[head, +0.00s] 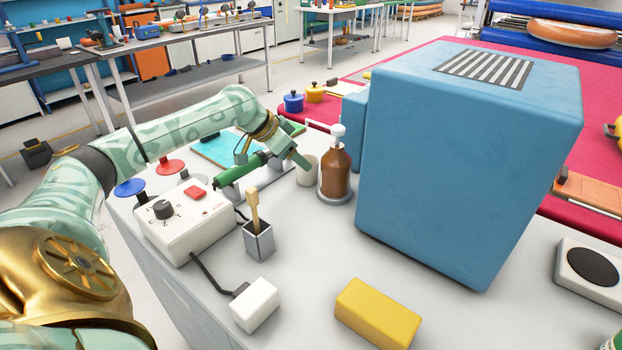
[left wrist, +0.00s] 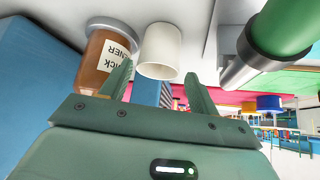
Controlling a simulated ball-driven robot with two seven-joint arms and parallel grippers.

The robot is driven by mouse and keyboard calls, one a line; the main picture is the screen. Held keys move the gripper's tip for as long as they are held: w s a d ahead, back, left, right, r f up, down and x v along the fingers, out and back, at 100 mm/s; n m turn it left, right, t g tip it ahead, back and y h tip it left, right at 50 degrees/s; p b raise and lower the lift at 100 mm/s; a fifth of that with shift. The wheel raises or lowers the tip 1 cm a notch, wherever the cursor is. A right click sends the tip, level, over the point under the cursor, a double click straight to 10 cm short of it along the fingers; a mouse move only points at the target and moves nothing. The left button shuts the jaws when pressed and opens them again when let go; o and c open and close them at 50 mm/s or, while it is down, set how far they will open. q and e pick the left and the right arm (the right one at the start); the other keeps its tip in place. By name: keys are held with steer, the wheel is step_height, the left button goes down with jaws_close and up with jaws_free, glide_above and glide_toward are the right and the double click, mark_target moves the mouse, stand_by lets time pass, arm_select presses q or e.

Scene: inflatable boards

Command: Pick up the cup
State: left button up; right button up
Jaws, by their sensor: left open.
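The white cup (head: 307,174) stands on the grey table, just left of a brown pump bottle (head: 335,172). In the left wrist view the cup (left wrist: 160,52) shows beyond the fingertips, roughly between them. My left gripper (head: 299,160) is open and empty, right at the cup, and hides part of it in the head view. In the left wrist view the left gripper (left wrist: 158,72) has its fingers spread. I cannot tell whether a finger touches the cup. My right gripper is not in view.
A large blue box (head: 440,170) stands right of the bottle. A green-handled tool (head: 242,168) lies left of the cup on a holder. A white control box (head: 185,220), a small brush holder (head: 258,241) and a yellow block (head: 377,313) stand nearer.

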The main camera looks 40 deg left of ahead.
mark_target(310, 178)
arm_select(q)
steer(key=b+x, duration=0.1)
steer(key=x, duration=0.1)
steer(key=b+x, duration=0.2)
steer(key=shift+s+f, duration=0.2)
steer(key=shift+s, duration=0.05)
steer(key=shift+w+d+f+b, duration=0.15)
steer(key=shift+w+f+b, duration=0.2)
steer(key=shift+w+f, duration=0.1)
steer(key=shift+w, duration=0.2)
steer(key=shift+s+r, duration=0.1)
steer(key=shift+r, duration=0.1)
steer(key=shift+c, duration=0.5)
steer(key=c, duration=0.7)
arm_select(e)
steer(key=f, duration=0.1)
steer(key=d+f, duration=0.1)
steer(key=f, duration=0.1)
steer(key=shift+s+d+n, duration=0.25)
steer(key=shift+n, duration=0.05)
arm_select(q)
steer(key=shift+c, duration=0.2)
